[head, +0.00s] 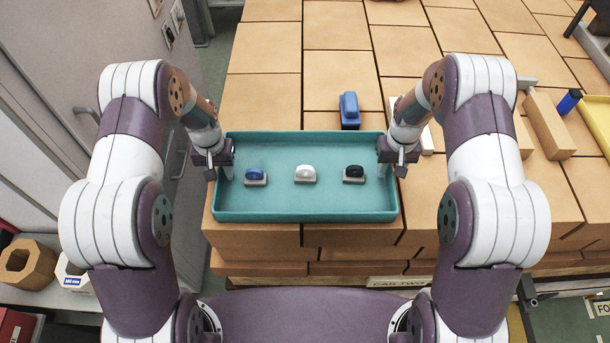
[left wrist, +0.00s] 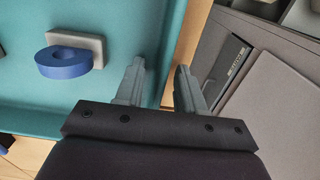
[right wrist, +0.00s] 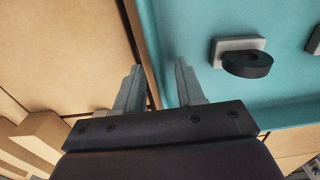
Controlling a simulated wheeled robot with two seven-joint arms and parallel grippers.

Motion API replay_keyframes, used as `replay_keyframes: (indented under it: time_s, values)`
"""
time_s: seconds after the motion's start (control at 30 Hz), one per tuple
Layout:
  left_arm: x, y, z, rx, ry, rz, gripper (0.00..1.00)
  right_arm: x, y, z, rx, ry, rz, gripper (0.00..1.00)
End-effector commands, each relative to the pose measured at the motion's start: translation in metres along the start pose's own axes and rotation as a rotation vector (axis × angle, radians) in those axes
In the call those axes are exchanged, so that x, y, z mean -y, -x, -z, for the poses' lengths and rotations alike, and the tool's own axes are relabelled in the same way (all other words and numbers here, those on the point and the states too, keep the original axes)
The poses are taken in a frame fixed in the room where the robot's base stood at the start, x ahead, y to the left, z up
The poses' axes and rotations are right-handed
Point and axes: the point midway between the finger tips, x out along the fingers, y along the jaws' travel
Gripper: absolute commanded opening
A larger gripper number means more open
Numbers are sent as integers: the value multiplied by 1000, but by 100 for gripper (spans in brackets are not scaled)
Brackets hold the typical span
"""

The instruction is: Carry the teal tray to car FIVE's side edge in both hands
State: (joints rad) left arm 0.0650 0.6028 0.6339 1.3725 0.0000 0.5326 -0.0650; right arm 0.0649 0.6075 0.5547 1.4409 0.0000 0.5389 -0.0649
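The teal tray (head: 306,214) lies flat on the tan bricks, in the middle of the head view. Inside it stand three small grey-based pieces with a blue top (head: 255,175), a white top (head: 305,173) and a black top (head: 353,172). My left gripper (left wrist: 160,66) straddles the tray's left wall, one finger inside and one outside, with a visible gap. My right gripper (right wrist: 157,66) straddles the right wall the same way, also open. No sign reading car FIVE is legible.
A "CAR TWO" sign (head: 398,281) is on the front side below the tray. A blue object (head: 349,111) stands on the bricks behind the tray. A tan block (head: 549,125) and a yellow tray (head: 598,122) are at right. Grey cabinets (head: 75,80) stand at left.

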Motion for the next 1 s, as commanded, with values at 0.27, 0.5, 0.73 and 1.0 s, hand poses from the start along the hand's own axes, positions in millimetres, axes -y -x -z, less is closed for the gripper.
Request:
replay_keyframes:
  time_s: [0.27, 0.5, 0.73, 1.0]
  values:
    - [0, -2, 0, -1, 0, 0, 38, 0, -2, 0, -1, 0, 0, 38]
    - [0, -2, 0, 0, 0, 0, 0, 0, -2, 0, -1, 0, 0, 0]
    - [0, -1, 0, -1, 0, 0, 0, 0, -1, 0, -2, 0, 0, 0]
    - [0, 28, 1, -2, 0, 0, 0, 0, 28, 1, -2, 0, 0, 0]
